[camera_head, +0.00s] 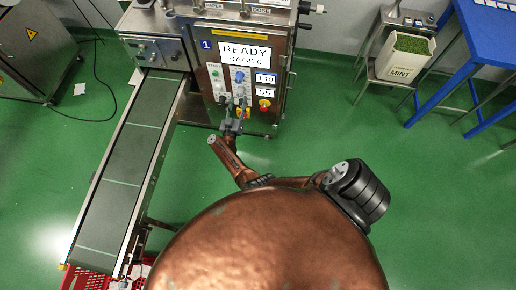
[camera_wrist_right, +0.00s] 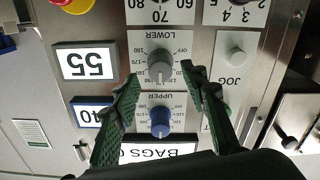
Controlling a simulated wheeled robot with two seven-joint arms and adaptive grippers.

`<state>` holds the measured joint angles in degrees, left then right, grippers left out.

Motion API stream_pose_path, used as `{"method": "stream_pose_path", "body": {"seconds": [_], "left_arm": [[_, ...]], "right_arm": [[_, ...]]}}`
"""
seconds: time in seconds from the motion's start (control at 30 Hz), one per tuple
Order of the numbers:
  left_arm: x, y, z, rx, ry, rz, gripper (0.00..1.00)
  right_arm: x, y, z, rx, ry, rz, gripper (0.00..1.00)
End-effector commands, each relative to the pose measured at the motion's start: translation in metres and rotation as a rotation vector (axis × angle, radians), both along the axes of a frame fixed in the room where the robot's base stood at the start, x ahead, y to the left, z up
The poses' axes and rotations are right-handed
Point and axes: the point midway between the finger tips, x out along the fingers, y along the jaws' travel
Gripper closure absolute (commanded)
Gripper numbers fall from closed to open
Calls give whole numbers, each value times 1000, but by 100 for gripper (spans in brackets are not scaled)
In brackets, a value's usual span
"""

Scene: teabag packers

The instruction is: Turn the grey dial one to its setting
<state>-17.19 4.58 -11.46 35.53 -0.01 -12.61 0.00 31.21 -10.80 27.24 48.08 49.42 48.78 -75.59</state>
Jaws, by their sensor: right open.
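The grey dial (camera_wrist_right: 161,66), labelled LOWER, is on the steel front panel of machine 1, upside down in the right wrist view. It has a ring of printed numbers. My right gripper (camera_wrist_right: 158,78) is open, with one green-padded finger on each side of the grey dial; I see gaps between pads and knob. In the head view my right gripper (camera_head: 236,122) is at the lower panel and hides part of it. The blue dial (camera_wrist_right: 160,121), labelled UPPER, is beside it, between the fingers nearer the palm. My left gripper is not in view.
A display reading 55 (camera_wrist_right: 86,63) and a blue-framed display (camera_wrist_right: 88,114) are beside the dials. A JOG button (camera_wrist_right: 236,55) and a red-yellow emergency stop (camera_head: 264,104) are close. A conveyor (camera_head: 124,155) runs at left.

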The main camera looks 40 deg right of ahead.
Motion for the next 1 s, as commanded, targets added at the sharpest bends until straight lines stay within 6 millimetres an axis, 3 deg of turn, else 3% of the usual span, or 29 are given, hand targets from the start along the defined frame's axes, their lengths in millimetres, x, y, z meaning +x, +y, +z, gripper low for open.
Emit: {"method": "stream_pose_path", "body": {"seconds": [0.17,0.3,0.67,1.0], "left_arm": [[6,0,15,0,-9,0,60],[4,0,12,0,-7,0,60],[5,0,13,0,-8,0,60],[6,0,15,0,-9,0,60]], "right_arm": [[-23,28,2,3,0,0,60],[-30,28,-31,8,28,116,60],[-54,44,-87,57,101,312,60],[-88,56,-139,123,195,446,60]]}}
